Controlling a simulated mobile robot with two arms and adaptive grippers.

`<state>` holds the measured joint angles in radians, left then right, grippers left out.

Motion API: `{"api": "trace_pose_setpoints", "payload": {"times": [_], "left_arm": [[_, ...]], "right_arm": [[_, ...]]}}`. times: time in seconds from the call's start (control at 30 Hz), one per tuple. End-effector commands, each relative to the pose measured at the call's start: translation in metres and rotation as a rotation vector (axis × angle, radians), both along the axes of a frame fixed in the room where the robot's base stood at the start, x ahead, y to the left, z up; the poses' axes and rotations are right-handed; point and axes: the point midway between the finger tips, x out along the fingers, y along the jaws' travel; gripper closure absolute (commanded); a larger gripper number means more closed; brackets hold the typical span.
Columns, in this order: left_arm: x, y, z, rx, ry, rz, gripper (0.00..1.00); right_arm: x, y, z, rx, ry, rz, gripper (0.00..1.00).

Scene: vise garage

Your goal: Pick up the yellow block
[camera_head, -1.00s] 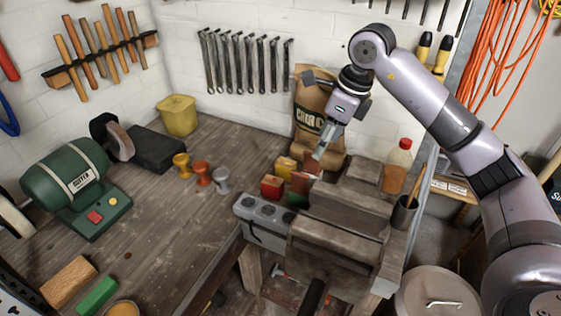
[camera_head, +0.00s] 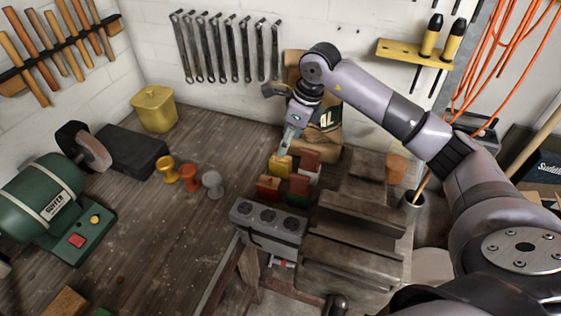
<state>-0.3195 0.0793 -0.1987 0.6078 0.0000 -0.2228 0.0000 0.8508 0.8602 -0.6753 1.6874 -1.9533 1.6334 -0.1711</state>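The yellow block (camera_head: 279,167) sits in a small cluster of coloured blocks on the workbench, left of the vise. My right gripper (camera_head: 286,149) points down from above, with its tips right at the top of the yellow block. I cannot tell whether the fingers touch or grip it, or how far apart they are. My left gripper is not in view.
Red blocks stand close by at the front left (camera_head: 268,188) and right (camera_head: 310,158), with a green-and-red one (camera_head: 298,187) in front. The vise (camera_head: 355,235) is to the right. A paper bag (camera_head: 325,138) stands behind. The bench (camera_head: 185,235) is clear at left centre.

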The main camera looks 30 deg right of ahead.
Motion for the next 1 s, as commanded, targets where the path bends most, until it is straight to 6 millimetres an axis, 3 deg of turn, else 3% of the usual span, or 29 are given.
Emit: {"api": "trace_pose_setpoints", "payload": {"times": [0.13,0.37,0.63,0.93,1.0], "left_arm": [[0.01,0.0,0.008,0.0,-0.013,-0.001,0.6],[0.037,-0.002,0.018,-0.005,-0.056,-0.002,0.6],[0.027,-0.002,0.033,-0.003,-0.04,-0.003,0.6],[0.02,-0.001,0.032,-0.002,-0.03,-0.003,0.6],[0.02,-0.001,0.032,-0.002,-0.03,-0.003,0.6]], "right_arm": [[0.004,0.004,-0.019,0.002,0.001,0.0,0.44],[0.007,0.005,-0.034,0.001,0.003,-0.001,0.44],[0.016,0.007,-0.071,0.002,0.003,-0.001,0.44],[0.018,0.008,-0.078,0.0,-0.001,-0.001,0.44],[0.018,0.008,-0.078,0.0,-0.001,-0.001,0.48]]}}
